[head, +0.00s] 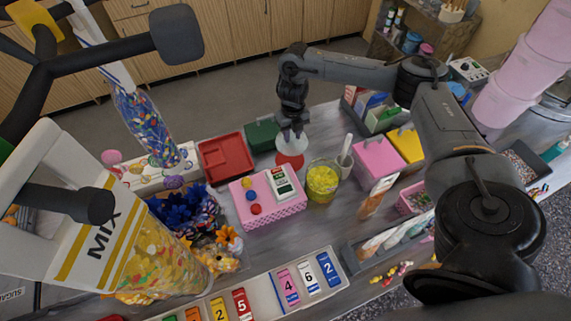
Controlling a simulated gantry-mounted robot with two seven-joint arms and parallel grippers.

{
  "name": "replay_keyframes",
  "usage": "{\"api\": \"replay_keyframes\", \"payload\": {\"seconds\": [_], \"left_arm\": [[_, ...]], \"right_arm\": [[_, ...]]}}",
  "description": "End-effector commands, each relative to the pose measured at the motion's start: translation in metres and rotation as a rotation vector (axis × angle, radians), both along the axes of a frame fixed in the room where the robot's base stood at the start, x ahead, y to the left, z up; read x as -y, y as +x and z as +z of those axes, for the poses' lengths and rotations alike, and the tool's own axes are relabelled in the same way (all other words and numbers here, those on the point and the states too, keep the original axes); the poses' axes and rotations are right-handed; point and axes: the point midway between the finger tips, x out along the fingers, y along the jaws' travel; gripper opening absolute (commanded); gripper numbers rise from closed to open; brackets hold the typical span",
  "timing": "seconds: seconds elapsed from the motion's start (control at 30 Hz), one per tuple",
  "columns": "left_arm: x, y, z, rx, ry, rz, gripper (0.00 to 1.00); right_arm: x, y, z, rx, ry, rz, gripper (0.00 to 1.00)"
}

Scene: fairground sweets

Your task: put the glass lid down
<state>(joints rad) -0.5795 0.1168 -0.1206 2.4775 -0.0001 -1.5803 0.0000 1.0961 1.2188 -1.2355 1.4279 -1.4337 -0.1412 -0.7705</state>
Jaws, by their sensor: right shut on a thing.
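My right gripper (291,126) reaches down over the far middle of the table. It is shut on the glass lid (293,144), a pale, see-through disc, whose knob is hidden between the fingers. The lid is just above or on a round red mat (291,161); I cannot tell whether they touch. A glass jar of yellow sweets (322,182) stands open, nearer and to the right of the mat. My left gripper is not in view.
A red tray (227,160) and a dark green box (262,136) stand left of the mat. A pink box (268,211) with coloured buttons is in front. Tall sweet bags crowd the left.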

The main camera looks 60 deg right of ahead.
Motion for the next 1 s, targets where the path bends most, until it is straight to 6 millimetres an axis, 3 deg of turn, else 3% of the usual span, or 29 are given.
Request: {"api": "replay_keyframes", "payload": {"seconds": [0.4,1.0], "left_arm": [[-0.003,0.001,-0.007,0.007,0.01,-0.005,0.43],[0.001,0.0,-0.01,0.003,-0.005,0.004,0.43]], "right_arm": [[0.0,0.004,-0.054,-0.003,0.0,0.0,0.0],[0.0,0.005,-0.101,0.0,0.0,-0.001,0.0]]}}
